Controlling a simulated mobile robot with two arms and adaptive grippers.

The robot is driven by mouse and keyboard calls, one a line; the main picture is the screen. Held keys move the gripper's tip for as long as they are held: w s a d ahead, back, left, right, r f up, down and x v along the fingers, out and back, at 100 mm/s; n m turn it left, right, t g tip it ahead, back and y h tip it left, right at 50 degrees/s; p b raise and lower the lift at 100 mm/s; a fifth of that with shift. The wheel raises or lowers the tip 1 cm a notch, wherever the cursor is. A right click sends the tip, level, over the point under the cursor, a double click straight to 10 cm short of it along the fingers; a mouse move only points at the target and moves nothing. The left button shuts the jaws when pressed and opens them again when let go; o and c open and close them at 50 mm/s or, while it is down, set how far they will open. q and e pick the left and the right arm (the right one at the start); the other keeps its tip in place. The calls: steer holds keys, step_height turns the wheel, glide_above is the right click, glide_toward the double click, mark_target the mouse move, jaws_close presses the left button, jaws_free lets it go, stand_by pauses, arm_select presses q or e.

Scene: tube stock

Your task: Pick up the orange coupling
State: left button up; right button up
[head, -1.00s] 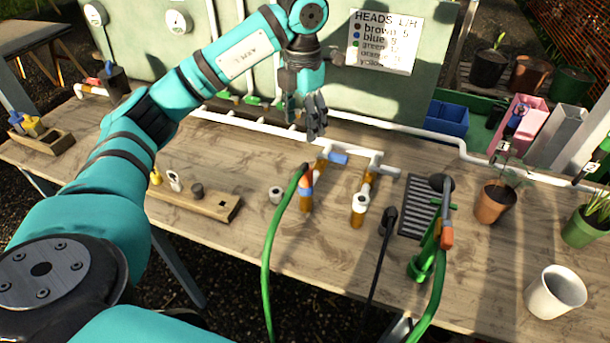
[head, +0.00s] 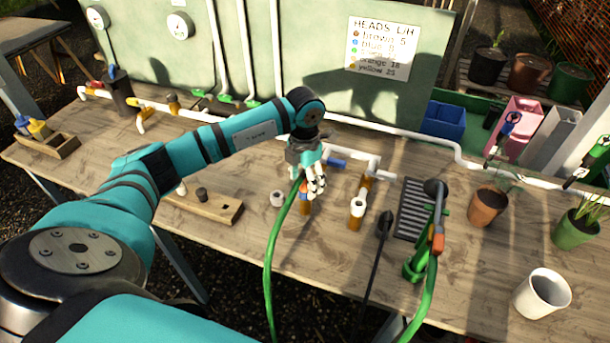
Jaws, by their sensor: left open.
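An orange coupling (head: 304,197) with a blue band sits at the end of a green hose, by an upright amber pipe stub in the middle of the bench. My left gripper (head: 314,188) is open right over it, fingers pointing down, and hides much of it. I cannot tell whether the fingers touch it. A second orange coupling (head: 437,243) is on another green hose at the green stand pipe (head: 418,262), further right. My right gripper is not in view.
A white-topped amber stub (head: 356,212) stands just right of my left gripper, and a white ring (head: 277,198) lies to its left. A black grate (head: 412,208), a brown pot (head: 487,207) and a white cup (head: 542,293) are further right.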

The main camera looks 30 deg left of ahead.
arm_select(q)
steer(key=shift+f, duration=0.45)
steer(key=shift+c, duration=0.4)
steer(key=c, duration=1.2)
steer(key=shift+o, duration=0.2)
steer(key=shift+r, duration=0.2)
steer(key=shift+r+b, duration=0.2)
steer(key=shift+b, duration=0.15)
steer(key=r+b, duration=0.2)
steer(key=shift+s+a+r, duration=0.15)
steer(key=shift+s+r, duration=0.15)
steer(key=shift+s, duration=0.05)
steer(key=s+a+r+b, duration=0.1)
steer(key=s+a+b, duration=0.1)
steer(key=s, duration=0.5)
steer(key=s+a+b, duration=0.2)
steer(key=s+b, duration=0.1)
steer(key=s, duration=0.4)
steer(key=shift+s+r, duration=0.35)
steer(key=shift+r, duration=0.05)
